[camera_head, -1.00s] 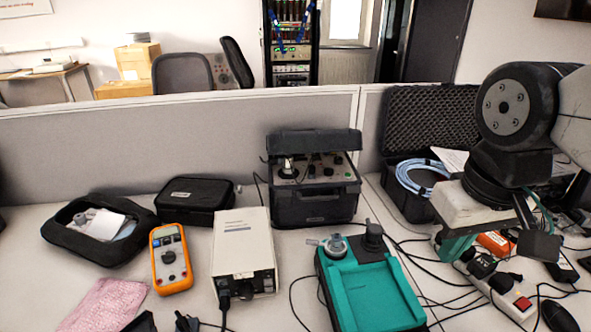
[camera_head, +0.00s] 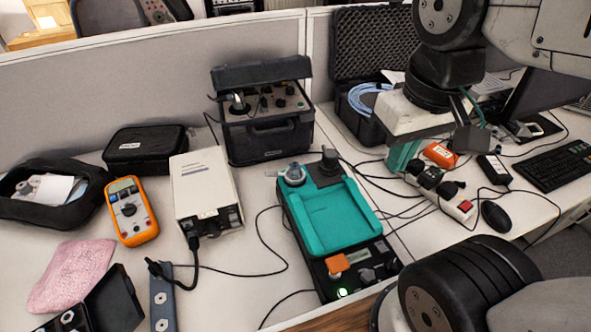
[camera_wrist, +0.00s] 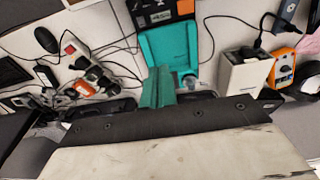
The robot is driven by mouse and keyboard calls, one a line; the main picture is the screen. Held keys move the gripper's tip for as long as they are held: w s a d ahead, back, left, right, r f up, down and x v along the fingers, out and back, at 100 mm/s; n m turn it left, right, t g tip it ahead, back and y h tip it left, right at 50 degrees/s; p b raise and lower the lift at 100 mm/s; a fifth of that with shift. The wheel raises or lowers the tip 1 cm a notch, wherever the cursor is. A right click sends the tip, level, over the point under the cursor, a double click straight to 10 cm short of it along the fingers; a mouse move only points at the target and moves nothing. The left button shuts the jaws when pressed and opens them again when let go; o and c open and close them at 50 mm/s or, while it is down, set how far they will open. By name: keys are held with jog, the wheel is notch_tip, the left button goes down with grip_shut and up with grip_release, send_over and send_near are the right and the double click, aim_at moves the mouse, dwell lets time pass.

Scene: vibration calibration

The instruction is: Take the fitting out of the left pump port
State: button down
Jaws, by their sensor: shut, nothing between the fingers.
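The pump is a teal-topped black unit (camera_head: 335,218) in the middle of the desk. A grey and clear fitting (camera_head: 294,174) stands in its left port at the far end; a black fitting (camera_head: 329,160) stands beside it on the right. My gripper (camera_head: 402,156) has teal fingers and is to the right of the pump, apart from both fittings. In the wrist view its fingers (camera_wrist: 158,88) are together and empty, with the pump's teal top (camera_wrist: 170,45) beyond them. The ports are partly hidden there by my gripper.
A white box (camera_head: 205,190) and an orange multimeter (camera_head: 131,212) stand left of the pump. A black case instrument (camera_head: 268,138) is behind it. A power strip (camera_head: 452,206) lies right, and cables cross the desk around the pump.

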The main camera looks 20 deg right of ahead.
jog(key=c, duration=1.6)
grip_release()
jog(key=o, duration=0.5)
jog(key=shift+w+a+f, duration=0.1)
jog(key=shift+w+f, duration=0.05)
jog(key=shift+f, duration=0.15)
jog(key=shift+o, duration=0.2)
jog(key=n+g, duration=0.1)
jog(key=n, duration=0.3)
send_over(295, 163)
notch_tip(295, 163, down, 14)
jog(key=shift+r, duration=0.25)
jog(key=shift+n, duration=0.3)
jog(key=shift+f, duration=3.8)
